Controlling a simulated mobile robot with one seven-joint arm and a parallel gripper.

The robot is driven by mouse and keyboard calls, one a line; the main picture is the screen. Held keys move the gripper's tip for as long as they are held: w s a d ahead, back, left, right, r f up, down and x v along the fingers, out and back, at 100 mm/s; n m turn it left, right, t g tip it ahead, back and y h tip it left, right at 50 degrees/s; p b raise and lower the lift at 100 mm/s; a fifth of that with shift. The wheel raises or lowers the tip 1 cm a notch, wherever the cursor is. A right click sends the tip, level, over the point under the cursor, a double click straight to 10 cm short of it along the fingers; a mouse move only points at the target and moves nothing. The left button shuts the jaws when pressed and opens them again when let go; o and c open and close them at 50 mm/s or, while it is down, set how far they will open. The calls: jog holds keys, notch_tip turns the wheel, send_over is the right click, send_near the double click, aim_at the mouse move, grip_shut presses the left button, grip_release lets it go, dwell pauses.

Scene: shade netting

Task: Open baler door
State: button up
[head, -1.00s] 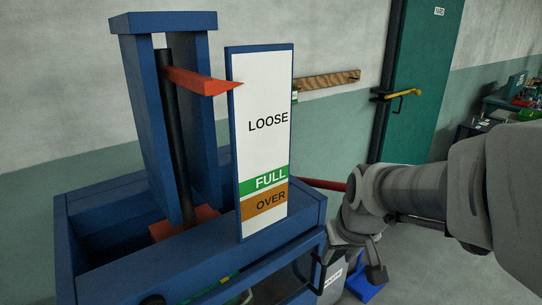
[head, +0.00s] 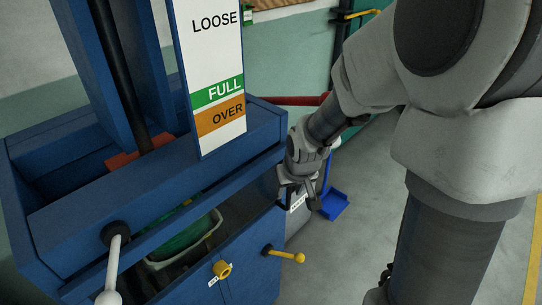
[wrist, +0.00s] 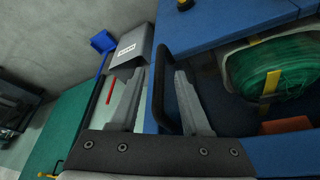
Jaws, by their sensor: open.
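The blue baler (head: 150,195) stands at left in the head view. Above the panel, an opening shows green netting (head: 185,238), also seen in the wrist view (wrist: 270,75). My gripper (head: 296,195) is at the baler's front right edge. In the wrist view my gripper (wrist: 160,72) is open, with a black bar handle (wrist: 168,90) on the blue edge between its fingers, nearer the right one. Contact cannot be told.
A white board (head: 212,60) marked LOOSE, FULL and OVER stands on the baler. A lever with a pale grip (head: 112,265) sticks out at front left. A grey bin (head: 298,222) and a blue item (head: 333,204) stand behind my gripper. The floor at right is clear.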

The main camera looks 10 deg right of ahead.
jog(key=shift+x, duration=1.25)
jog(key=shift+c, duration=0.2)
grip_shut()
dwell(0.4)
